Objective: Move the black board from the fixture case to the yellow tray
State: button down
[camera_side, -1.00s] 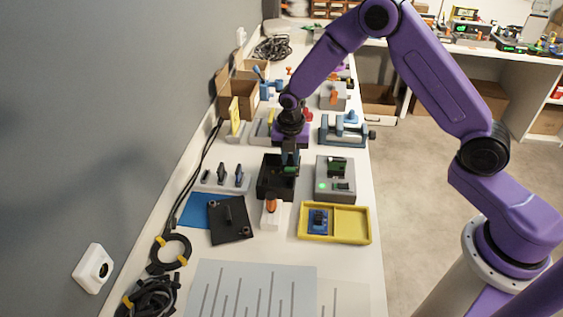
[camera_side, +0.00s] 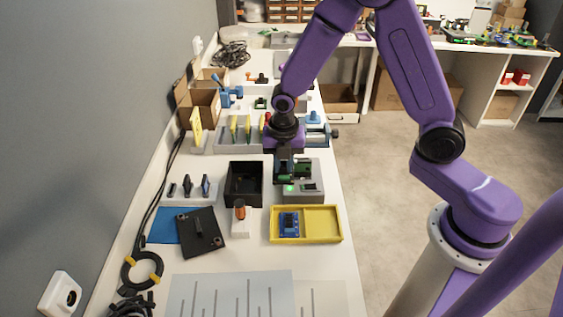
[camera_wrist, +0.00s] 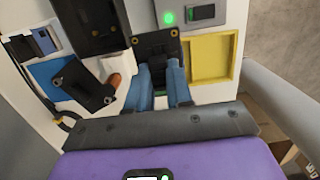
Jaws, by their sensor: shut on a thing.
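The black fixture case (camera_side: 243,201) stands open in the middle of the bench; no board shows inside it. My gripper (camera_side: 285,174) is to its right, in front of the grey unit in the side view. In the wrist view my blue fingers (camera_wrist: 159,68) are shut on the black board (camera_wrist: 155,46), which has gold-ringed corner holes. The board is held clear of the case. The yellow tray (camera_side: 306,241) lies nearer the side camera; its left compartment holds a blue board (camera_side: 289,223), its right one is empty. In the wrist view the tray (camera_wrist: 237,52) is right of the held board.
A grey unit (camera_side: 313,198) with a green light stands behind the tray. An orange-handled tool on a white block (camera_side: 241,224) is left of the tray. The black lid (camera_side: 203,245) lies partly on a blue mat (camera_side: 163,228). A row of small dark tools (camera_side: 189,186) stands left.

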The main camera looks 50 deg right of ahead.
jog(key=m, duration=0.1)
jog(key=s+m, duration=0.1)
jog(key=m, duration=0.1)
jog(key=f+m, duration=0.1)
jog(key=shift+s, duration=0.35)
jog(key=m, duration=0.1)
jog(key=s+m, duration=0.1)
jog(key=m, duration=0.1)
jog(key=f+m+g, duration=0.1)
jog(key=m, duration=0.1)
jog(key=shift+s+d+f, duration=0.1)
jog(key=shift+s+d, duration=0.1)
jog(key=shift+s, duration=0.15)
jog(key=shift+s+d+f+m+g+y, duration=0.3)
jog(key=shift+s+f+m, duration=1.15)
jog(key=shift+m, duration=3.05)
jog(key=shift+s+d+f+m+g+y, duration=0.1)
jog(key=shift+s+d+f+m+y, duration=0.65)
jog(key=shift+m, duration=3.75)
jog(key=shift+s+d+f+m+g+h, duration=0.1)
jog(key=shift+s+d+f+m, duration=0.5)
jog(key=shift+s+f+m, duration=2.7)
jog(key=shift+w+f+m, duration=0.25)
jog(key=shift+w+m, duration=0.35)
jog(key=shift+w, duration=0.15)
jog(key=shift+w+f+m, duration=0.25)
jog(key=shift+w+m, duration=0.35)
jog(key=shift+w, duration=0.1)
